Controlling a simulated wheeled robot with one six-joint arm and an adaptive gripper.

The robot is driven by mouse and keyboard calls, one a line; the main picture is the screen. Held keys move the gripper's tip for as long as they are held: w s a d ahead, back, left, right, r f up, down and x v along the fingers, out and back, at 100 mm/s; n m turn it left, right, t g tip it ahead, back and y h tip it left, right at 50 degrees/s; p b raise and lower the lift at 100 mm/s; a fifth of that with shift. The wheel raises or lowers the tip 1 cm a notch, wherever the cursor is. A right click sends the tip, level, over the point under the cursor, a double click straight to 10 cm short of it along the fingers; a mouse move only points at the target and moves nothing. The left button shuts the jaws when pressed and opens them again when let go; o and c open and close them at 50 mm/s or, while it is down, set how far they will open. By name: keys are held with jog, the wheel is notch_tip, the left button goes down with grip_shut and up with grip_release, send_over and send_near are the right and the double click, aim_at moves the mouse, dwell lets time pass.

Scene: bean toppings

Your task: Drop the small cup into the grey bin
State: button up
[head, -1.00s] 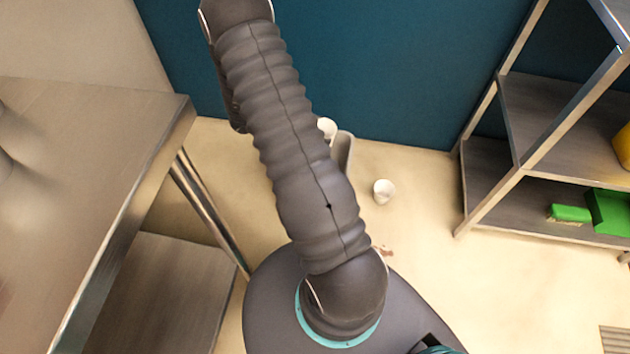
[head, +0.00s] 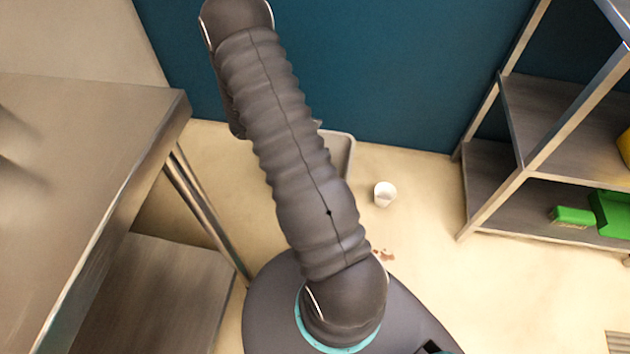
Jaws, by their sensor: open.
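The grey bin (head: 345,152) stands on the floor against the blue wall, and my arm covers much of it. Only its right rim and side show, and its inside is hidden. A small white cup (head: 385,194) stands on the floor to the right of the bin, apart from it. No other cup shows now. My gripper is hidden behind my arm, so its place relative to the bin cannot be seen.
A steel table (head: 90,130) with a lower shelf stands at left. A metal rack (head: 540,130) at right holds green items (head: 573,216) low down. A reddish-brown spill (head: 384,255) lies near my base. The floor between bin and rack is mostly clear.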

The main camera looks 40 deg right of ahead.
jog(key=v, duration=1.2)
jog(key=shift+s+d+f, duration=0.1)
jog(key=shift+s, duration=0.05)
